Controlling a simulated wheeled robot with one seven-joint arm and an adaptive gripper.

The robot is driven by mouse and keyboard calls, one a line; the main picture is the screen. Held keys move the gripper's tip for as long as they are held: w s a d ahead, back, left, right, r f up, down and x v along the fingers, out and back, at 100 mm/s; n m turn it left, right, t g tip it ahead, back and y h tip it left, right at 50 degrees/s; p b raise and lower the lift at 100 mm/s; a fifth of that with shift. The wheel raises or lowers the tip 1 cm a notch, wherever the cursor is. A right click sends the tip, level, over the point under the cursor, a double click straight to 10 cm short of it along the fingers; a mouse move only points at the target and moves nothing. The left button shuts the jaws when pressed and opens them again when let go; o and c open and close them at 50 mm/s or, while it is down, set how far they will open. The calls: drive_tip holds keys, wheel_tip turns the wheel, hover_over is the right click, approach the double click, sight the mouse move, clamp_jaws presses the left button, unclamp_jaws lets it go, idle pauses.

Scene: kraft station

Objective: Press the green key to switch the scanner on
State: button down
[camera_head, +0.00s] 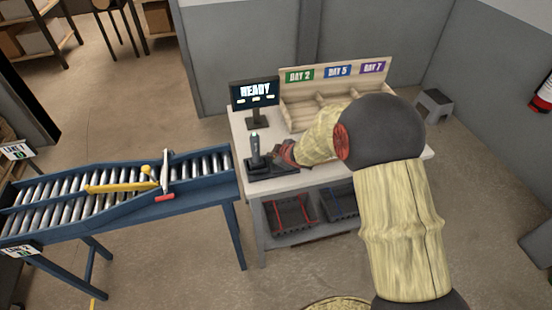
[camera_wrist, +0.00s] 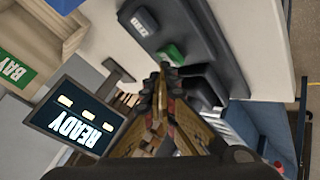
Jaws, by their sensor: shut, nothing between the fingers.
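The green key (camera_wrist: 171,53) sits on a dark key panel (camera_wrist: 190,30) in the wrist view, beside a grey key (camera_wrist: 143,22) with small white lettering. My gripper (camera_wrist: 164,68) is shut and empty. Its tips are right by the green key and overlap its lower edge in the picture; I cannot tell whether they touch it. In the head view my gripper (camera_head: 285,153) is low over the dark base (camera_head: 262,173), beside the upright scanner (camera_head: 255,146), and the key is hidden. A screen (camera_head: 255,93) reads READY; it also shows in the wrist view (camera_wrist: 75,118).
The grey bench (camera_head: 237,122) carries a wooden rack (camera_head: 335,73) with bay labels behind my arm. Two dark crates (camera_head: 290,214) stand on its lower shelf. A roller conveyor (camera_head: 120,185) with a yellow bar (camera_head: 120,187) is on the left.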

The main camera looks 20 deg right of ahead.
drive_tip(key=shift+r+p, duration=0.3)
drive_tip(key=shift+r, duration=0.2)
wheel_tip(320, 180, up, 5)
drive_tip(key=p, duration=0.5)
drive_tip(key=shift+d, duration=0.1)
idle(0.6)
